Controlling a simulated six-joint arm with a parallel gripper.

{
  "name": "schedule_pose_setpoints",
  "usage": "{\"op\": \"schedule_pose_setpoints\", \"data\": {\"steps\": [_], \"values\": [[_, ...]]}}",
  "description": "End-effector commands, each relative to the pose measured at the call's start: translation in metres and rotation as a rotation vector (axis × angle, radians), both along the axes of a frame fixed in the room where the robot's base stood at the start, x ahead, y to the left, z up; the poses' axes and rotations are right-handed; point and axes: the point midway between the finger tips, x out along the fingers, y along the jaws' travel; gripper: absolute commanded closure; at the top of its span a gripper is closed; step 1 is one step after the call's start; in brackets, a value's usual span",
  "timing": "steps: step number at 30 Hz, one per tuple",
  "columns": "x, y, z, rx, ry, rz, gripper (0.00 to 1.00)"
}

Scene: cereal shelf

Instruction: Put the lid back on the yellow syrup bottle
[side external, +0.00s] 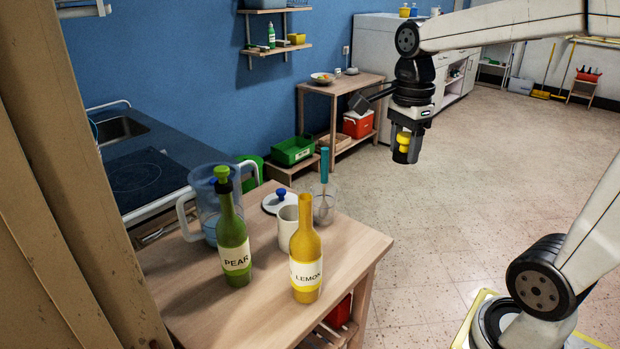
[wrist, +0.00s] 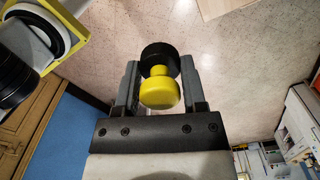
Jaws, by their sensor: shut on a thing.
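The yellow syrup bottle (side external: 306,255), labelled LEMON, stands upright on the wooden table with its neck open and no lid on it. My gripper (side external: 407,148) is in the air to the right of the table, above the bottle's height in the picture. It is shut on a lid with a yellow knob (side external: 404,142) and a black part. In the wrist view the yellow knob (wrist: 159,93) and the black part (wrist: 159,58) show between the two fingers. The bottle does not show in the wrist view.
A green PEAR bottle (side external: 234,235) with its lid on stands left of the yellow one. A jug (side external: 206,205), a white mug (side external: 288,228) and a clear cup with a teal-handled whisk (side external: 324,205) stand close behind. The table's right front corner (side external: 375,255) is clear.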

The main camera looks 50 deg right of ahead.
Motion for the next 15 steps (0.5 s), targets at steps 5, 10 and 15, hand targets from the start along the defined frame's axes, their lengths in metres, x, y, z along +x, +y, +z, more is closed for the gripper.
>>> {"op": "schedule_pose_setpoints", "data": {"steps": [5,10,15], "values": [[0.008,0.004,0.016,0.001,0.002,0.025,1.0],[0.028,0.015,0.018,0.001,0.002,0.085,1.0],[0.053,0.032,0.019,0.001,0.002,0.159,1.0]]}}
